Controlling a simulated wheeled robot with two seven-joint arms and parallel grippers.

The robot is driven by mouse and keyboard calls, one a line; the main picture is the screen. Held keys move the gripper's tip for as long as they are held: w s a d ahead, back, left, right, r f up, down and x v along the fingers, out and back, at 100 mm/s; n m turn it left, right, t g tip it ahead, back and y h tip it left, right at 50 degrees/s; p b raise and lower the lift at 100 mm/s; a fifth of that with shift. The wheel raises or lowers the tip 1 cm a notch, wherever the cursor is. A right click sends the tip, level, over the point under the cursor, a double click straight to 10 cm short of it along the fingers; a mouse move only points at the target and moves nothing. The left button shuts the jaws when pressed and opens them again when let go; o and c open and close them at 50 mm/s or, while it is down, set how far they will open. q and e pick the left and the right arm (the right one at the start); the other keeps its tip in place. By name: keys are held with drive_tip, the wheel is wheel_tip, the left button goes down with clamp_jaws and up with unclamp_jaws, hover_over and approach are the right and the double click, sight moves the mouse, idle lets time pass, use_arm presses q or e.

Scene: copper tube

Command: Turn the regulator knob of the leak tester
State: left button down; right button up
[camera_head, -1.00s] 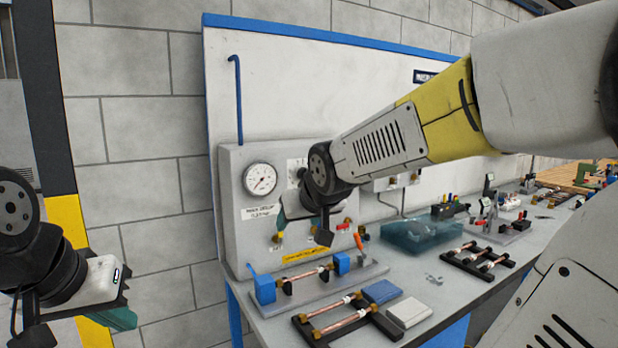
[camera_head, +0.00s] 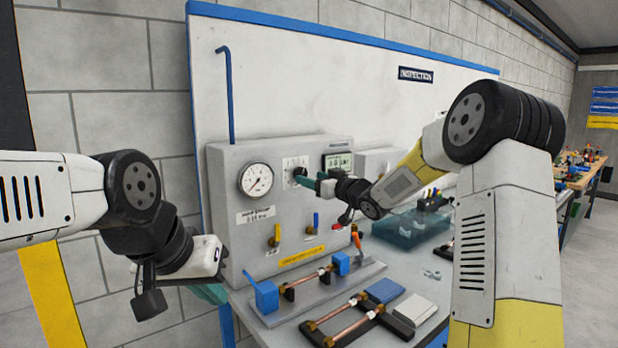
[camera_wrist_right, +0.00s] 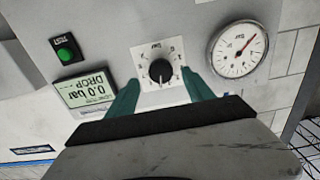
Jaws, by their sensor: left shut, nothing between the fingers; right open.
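The leak tester (camera_head: 230,170) is a grey box against the white panel. Its black regulator knob (camera_wrist_right: 161,72) sits on a white scale plate (camera_wrist_right: 150,52), upside down in the right wrist view. In the head view the knob (camera_head: 299,171) is partly hidden by my right gripper (camera_head: 309,180). My right gripper is open, and in the right wrist view its green fingers (camera_wrist_right: 162,92) stand on either side of the knob, apart from it. A round gauge (camera_head: 256,180) is beside the plate. My left gripper (camera_head: 212,292) is shut and empty, low at the left of the tester.
A digital display (camera_wrist_right: 85,92) and a green button (camera_wrist_right: 66,50) are near the knob. Below are yellow (camera_head: 275,236) and blue (camera_head: 316,221) valve handles. Fixtures with copper tubes (camera_head: 350,321) and a clear blue bin (camera_head: 405,232) occupy the bench.

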sight(299, 173)
drive_tip(key=x, duration=0.4)
clamp_jaws()
